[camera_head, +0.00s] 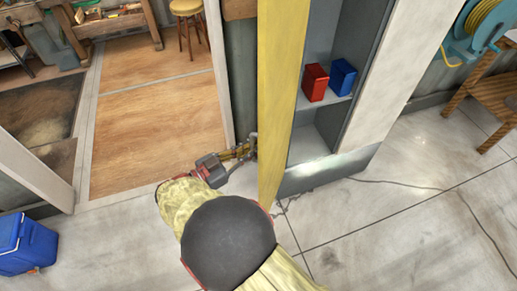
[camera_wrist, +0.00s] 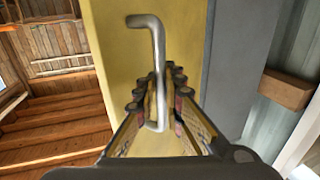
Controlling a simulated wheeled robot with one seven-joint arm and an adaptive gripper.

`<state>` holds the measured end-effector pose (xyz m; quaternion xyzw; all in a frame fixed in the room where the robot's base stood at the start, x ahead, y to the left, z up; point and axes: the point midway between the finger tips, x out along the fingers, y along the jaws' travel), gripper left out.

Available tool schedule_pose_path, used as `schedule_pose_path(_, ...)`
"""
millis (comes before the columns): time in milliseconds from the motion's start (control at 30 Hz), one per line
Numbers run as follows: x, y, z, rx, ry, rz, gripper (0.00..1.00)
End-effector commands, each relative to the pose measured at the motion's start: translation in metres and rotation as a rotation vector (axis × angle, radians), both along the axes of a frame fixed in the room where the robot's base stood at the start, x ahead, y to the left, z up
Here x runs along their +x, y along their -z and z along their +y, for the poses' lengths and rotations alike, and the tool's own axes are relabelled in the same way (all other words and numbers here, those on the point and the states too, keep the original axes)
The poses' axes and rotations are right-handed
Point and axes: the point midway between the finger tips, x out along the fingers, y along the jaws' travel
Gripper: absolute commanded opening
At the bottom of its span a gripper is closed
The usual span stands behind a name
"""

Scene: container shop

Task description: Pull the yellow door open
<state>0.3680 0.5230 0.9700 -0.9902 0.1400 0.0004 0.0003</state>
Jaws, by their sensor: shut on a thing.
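The yellow door (camera_head: 282,80) stands partly open on the shelf cabinet (camera_head: 333,165), and the cabinet's inside shows to its right. In the wrist view the door's yellow face (camera_wrist: 115,40) fills the middle. A bent metal handle (camera_wrist: 152,24) stands on that face. My gripper (camera_head: 249,146) is at the left side of the door. In the wrist view its two fingers are on either side of the handle's long bar, shut on it. The handle is too small to make out clearly in the head view.
A red box (camera_head: 314,82) and a blue box (camera_head: 342,77) stand on a cabinet shelf. A blue cooler (camera_head: 25,245) is on the floor at the lower left. A stool (camera_head: 187,12) and a wooden side table (camera_head: 490,92) stand farther off. A cable crosses the floor at right.

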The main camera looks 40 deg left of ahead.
Motion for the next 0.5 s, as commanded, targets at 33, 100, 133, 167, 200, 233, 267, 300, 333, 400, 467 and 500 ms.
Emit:
schedule_pose_path(33, -0.0005, -0.0001, 0.0015, 0.000, 0.003, 0.000, 0.00)
schedule_pose_path(100, -0.0007, -0.0004, 0.0024, 0.000, 0.006, -0.001, 0.00)
schedule_pose_path(133, -0.0007, -0.0005, 0.0025, 0.000, 0.007, -0.001, 0.00)
schedule_pose_path(167, -0.0007, -0.0005, 0.0027, 0.000, 0.007, -0.001, 0.00)
schedule_pose_path(200, -0.0007, -0.0006, 0.0027, 0.000, 0.008, -0.001, 0.00)
schedule_pose_path(233, -0.0007, -0.0006, 0.0028, 0.000, 0.008, -0.001, 0.00)
schedule_pose_path(267, -0.0007, -0.0006, 0.0028, 0.000, 0.008, -0.001, 0.00)
schedule_pose_path(300, -0.0007, -0.0007, 0.0028, 0.000, 0.008, -0.001, 0.00)
schedule_pose_path(333, -0.0007, -0.0007, 0.0028, 0.000, 0.008, -0.001, 0.00)
schedule_pose_path(400, -0.0006, -0.0009, 0.0028, 0.000, 0.008, -0.001, 0.00)
schedule_pose_path(467, -0.0006, -0.0010, 0.0028, 0.000, 0.007, -0.001, 0.00)
schedule_pose_path(500, -0.0006, -0.0010, 0.0028, 0.000, 0.007, -0.001, 0.10)
